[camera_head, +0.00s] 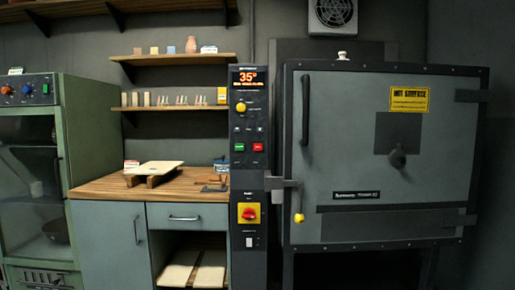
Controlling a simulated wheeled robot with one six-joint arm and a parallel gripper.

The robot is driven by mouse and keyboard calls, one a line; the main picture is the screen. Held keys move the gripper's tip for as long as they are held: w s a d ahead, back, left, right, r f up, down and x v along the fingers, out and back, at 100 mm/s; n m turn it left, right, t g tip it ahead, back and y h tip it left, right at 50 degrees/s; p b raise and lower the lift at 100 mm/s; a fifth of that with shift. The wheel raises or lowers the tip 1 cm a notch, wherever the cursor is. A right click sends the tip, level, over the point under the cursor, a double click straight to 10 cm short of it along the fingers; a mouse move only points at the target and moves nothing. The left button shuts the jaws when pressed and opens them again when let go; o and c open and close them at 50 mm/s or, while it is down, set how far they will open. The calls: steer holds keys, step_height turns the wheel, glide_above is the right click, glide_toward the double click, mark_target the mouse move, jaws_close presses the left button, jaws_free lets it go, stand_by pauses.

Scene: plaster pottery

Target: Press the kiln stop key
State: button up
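The kiln (340,140) stands at the right with its grey door closed and a yellow "HOT SURFACE" label. Its dark control column (249,180) stands just left of the door. An orange display (248,78) at the top reads 35°. Below it are a yellow knob (241,107), a green key (240,147) and a red key (257,148) side by side. The lettering on the keys is too small to read. Lower down is a red rotary switch on a yellow plate (248,213). My gripper is not in view.
A wooden-topped cabinet (170,184) with a board on it stands left of the column. Shelves (175,108) with small items hang above. A green machine (35,150) is at far left. A door latch with a yellow-tipped handle (299,217) projects right of the column.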

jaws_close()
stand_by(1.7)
